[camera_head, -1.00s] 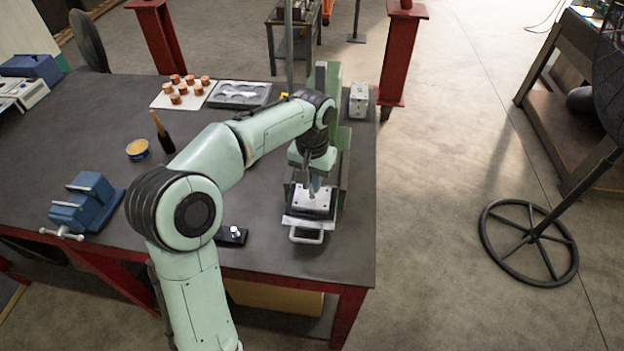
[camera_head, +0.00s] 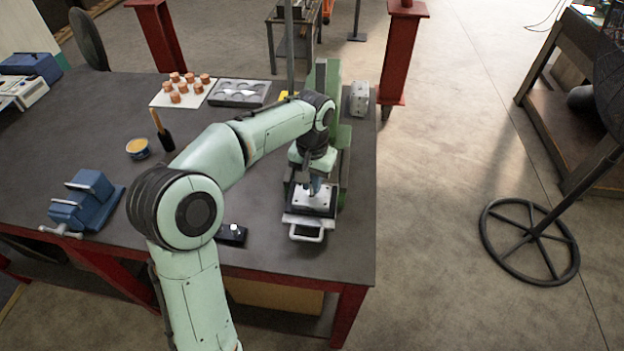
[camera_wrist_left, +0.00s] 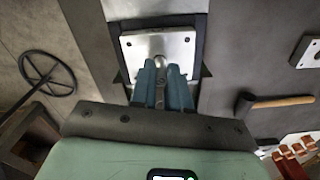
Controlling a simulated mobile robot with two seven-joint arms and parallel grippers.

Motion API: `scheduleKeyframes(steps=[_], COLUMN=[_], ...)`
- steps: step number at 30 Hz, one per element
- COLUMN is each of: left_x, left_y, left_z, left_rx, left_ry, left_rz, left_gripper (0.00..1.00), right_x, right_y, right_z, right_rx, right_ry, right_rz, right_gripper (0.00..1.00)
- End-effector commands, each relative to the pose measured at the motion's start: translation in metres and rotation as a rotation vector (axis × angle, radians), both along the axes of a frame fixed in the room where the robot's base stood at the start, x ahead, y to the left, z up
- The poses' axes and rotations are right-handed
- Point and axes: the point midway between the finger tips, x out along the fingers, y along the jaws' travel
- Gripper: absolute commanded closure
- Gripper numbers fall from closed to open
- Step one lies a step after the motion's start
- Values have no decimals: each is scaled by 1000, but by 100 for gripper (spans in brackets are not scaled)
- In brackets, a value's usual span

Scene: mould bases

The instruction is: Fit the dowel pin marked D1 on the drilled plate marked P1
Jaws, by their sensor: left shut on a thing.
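The pale drilled plate (camera_head: 302,200) lies on a dark base in the green press, near the table's front right. In the left wrist view the plate (camera_wrist_left: 184,50) shows small holes at its corners. My left gripper (camera_head: 314,189) points down over the middle of the plate. In the left wrist view its blue fingers (camera_wrist_left: 161,78) are shut on a pale, round-ended dowel pin (camera_wrist_left: 160,62). The fingers hide the pin's lower part, so I cannot tell whether it is in a hole. The marks D1 and P1 are not readable. My right gripper is not in view.
A black block (camera_head: 231,235) with a pale peg stands left of the press. A blue vise (camera_head: 85,203), a round tin (camera_head: 138,148), a hammer (camera_head: 162,131), copper pieces (camera_head: 176,87) and a grey tray (camera_head: 240,92) stand farther left. The green press frame (camera_head: 331,75) rises behind.

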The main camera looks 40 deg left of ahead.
Motion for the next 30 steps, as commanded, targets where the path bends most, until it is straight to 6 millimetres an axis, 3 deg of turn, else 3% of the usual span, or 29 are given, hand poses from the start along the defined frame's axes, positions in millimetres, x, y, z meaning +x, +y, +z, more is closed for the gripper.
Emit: scheduleKeyframes(steps=[17,18,20,21,30], left_x=[0,0,0,0,0], left_y=[0,0,0,0,0], left_z=[-6,-6,-6,-6,-4], left_rx=[0,0,0,0,0], left_ry=[-1,-1,-1,-1,-1], left_rz=[0,0,0,0,0], left_gripper=[100,78,58,54,54], right_x=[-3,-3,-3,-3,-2], right_y=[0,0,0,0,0], right_z=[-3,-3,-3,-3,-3], right_rx=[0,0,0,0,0], right_ry=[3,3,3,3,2], right_rz=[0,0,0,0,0], right_gripper=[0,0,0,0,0])
